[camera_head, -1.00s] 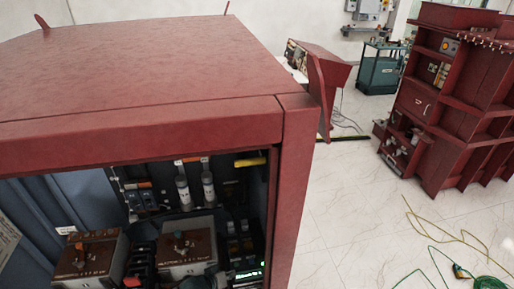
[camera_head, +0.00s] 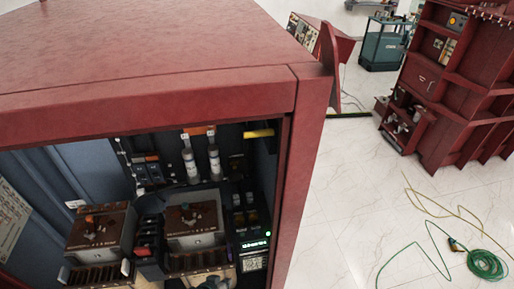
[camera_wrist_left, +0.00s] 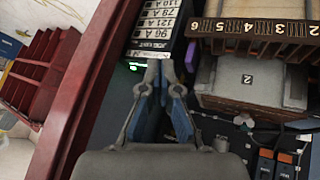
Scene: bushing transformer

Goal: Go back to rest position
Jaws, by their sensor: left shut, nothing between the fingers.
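My left gripper (camera_wrist_left: 160,72) shows in the left wrist view, its two fingers together and nothing between them. It is inside the open red cabinet (camera_head: 150,97), with its tips near a black meter (camera_wrist_left: 152,48) with white label rows. In the head view, a small part at the bottom edge may be my left gripper, but it is too cut off to be sure. My right gripper is in neither view.
Inside the cabinet are two brown-topped terminal units (camera_head: 194,222), two white cylinders (camera_head: 189,160) and a lit meter (camera_head: 254,258). The red side post (camera_head: 305,160) bounds the opening. White floor lies to the right, with a coiled green hose (camera_head: 487,266).

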